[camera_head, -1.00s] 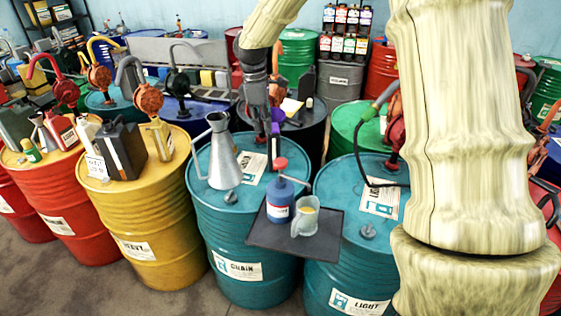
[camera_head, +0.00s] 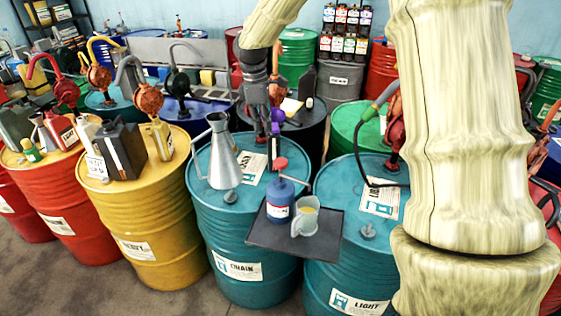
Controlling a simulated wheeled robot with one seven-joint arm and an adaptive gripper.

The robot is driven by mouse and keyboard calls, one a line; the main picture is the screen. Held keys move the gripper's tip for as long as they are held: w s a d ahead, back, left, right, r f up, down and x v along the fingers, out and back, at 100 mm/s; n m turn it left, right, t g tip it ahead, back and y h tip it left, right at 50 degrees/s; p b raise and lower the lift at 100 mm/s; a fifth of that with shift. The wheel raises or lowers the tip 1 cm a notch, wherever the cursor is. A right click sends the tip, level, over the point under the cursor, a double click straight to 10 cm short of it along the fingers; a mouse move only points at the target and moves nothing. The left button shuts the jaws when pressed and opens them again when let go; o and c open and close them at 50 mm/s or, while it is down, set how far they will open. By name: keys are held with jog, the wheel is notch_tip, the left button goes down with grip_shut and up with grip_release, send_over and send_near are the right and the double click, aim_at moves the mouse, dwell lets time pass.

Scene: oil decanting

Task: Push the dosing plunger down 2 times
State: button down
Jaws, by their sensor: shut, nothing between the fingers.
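The dosing bottle (camera_head: 279,208) is blue with a pale label and stands upright on a dark tray (camera_head: 262,237). Its red plunger head (camera_head: 281,164) sits on top, raised on a stem, with a thin spout reaching right. A clear measuring jug (camera_head: 305,223) holding some yellow liquid stands on the tray just right of the bottle, near the spout. My gripper (camera_head: 261,138) is shut and empty, pointing down, and appears above and left of the plunger head. It shows apart from the plunger; its exact distance in depth is hard to tell.
A grey metal jug (camera_head: 219,152) stands on the teal CHAIN drum (camera_head: 215,220), left of the bottle. A purple item (camera_head: 277,117) shows close beside my gripper. The teal LIGHT drum (camera_head: 335,197) is at right, with a hose (camera_head: 358,150) above it. Several drums crowd behind.

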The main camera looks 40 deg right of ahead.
aim_at(279, 161)
jog(key=s+d+f, duration=0.2)
jog(key=d+f, duration=0.1)
jog(key=shift+s+f, duration=0.1)
jog(key=shift+s, duration=0.05)
dwell(0.6)
jog(key=shift+a+f, duration=0.1)
jog(key=shift+s+d+f, duration=0.1)
jog(key=shift+d+f, duration=0.05)
jog(key=shift+f, duration=1.55)
jog(key=shift+s+d+f, duration=0.1)
jog(key=shift+d+f, duration=0.05)
jog(key=shift+f, duration=1.55)
jog(key=shift+f, duration=0.1)
